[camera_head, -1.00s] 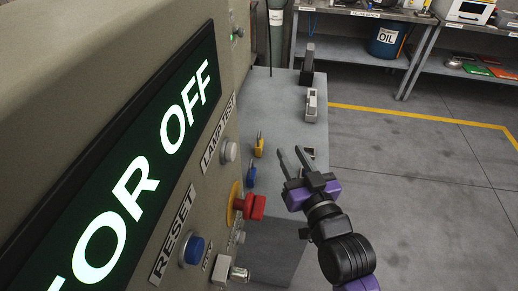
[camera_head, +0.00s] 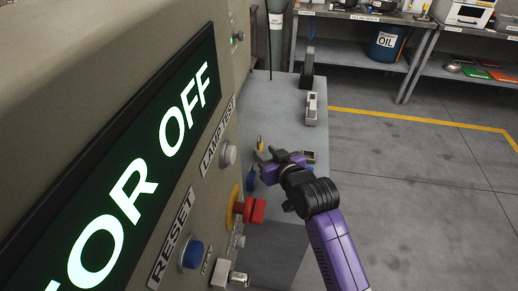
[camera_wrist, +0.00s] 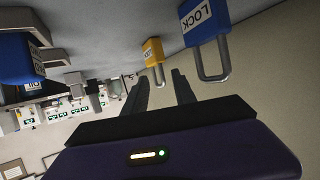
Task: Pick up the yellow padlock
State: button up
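The yellow padlock (camera_head: 260,142) stands on the grey table beside the machine panel, just beyond my gripper (camera_head: 264,155). In the wrist view the yellow padlock (camera_wrist: 153,51) shows its body and shackle ahead of the fingertips. My gripper (camera_wrist: 160,74) is open there, with two dark fingers apart and nothing between them. A blue padlock (camera_head: 251,179) is on the table nearer the front. In the wrist view this blue padlock, labelled LOCK (camera_wrist: 204,20), is large, close to the right finger. In the head view my gripper partly covers the yellow padlock's lower part.
The machine panel with a red knob (camera_head: 250,208) and a blue RESET button (camera_head: 193,252) rises close on the left. Grey blocky items (camera_head: 311,108) stand farther back on the table (camera_head: 285,100). Open floor lies to the right.

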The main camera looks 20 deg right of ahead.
aim_at(259, 147)
jog(key=shift+x, duration=1.9)
jog(key=shift+a, duration=0.1)
jog(key=shift+c, duration=0.2)
grip_shut()
